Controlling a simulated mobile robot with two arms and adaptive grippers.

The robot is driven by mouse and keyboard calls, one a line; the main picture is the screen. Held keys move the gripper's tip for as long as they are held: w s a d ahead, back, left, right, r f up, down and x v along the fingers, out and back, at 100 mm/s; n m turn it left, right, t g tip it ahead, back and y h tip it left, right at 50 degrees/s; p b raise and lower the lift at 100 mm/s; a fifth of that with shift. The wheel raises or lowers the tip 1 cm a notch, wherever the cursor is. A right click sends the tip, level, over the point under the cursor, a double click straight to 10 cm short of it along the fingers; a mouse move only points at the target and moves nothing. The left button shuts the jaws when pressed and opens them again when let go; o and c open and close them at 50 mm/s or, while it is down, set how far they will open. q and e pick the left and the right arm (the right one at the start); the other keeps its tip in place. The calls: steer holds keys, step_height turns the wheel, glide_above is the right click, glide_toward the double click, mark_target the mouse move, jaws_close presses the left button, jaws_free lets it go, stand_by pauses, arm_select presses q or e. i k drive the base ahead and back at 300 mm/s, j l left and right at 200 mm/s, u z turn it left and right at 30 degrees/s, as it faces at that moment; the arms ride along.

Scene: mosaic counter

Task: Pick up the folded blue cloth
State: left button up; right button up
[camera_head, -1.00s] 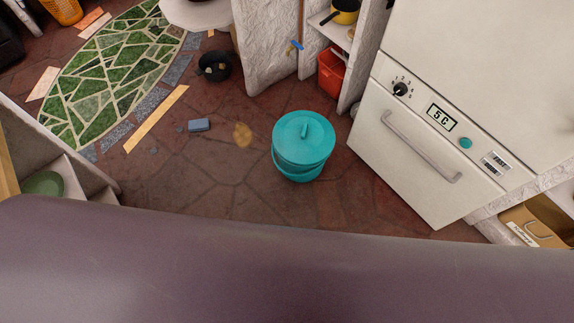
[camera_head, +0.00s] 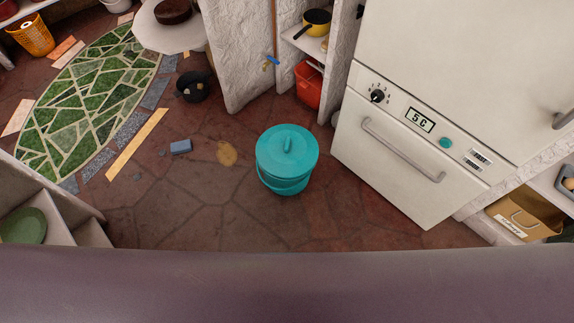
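A small folded blue cloth (camera_head: 181,147) lies flat on the dark red stone floor, left of the middle of the head view. It looks like a little blue block, with bare floor around it. No gripper touches it. Neither of my grippers is in view.
A teal lidded bucket (camera_head: 287,160) stands on the floor right of the cloth, with a tan stain (camera_head: 227,153) between them. A dark pot (camera_head: 193,86) lies behind.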

mark_target(178, 147)
steer(key=i+l+u, duration=0.2)
steer(key=u, duration=0.3)
steer(key=i+l+u, duration=0.35)
steer(key=u, duration=0.15)
steer(key=i+l+u, duration=0.15)
steer(key=l+u, duration=0.2)
steer(key=u, duration=0.15)
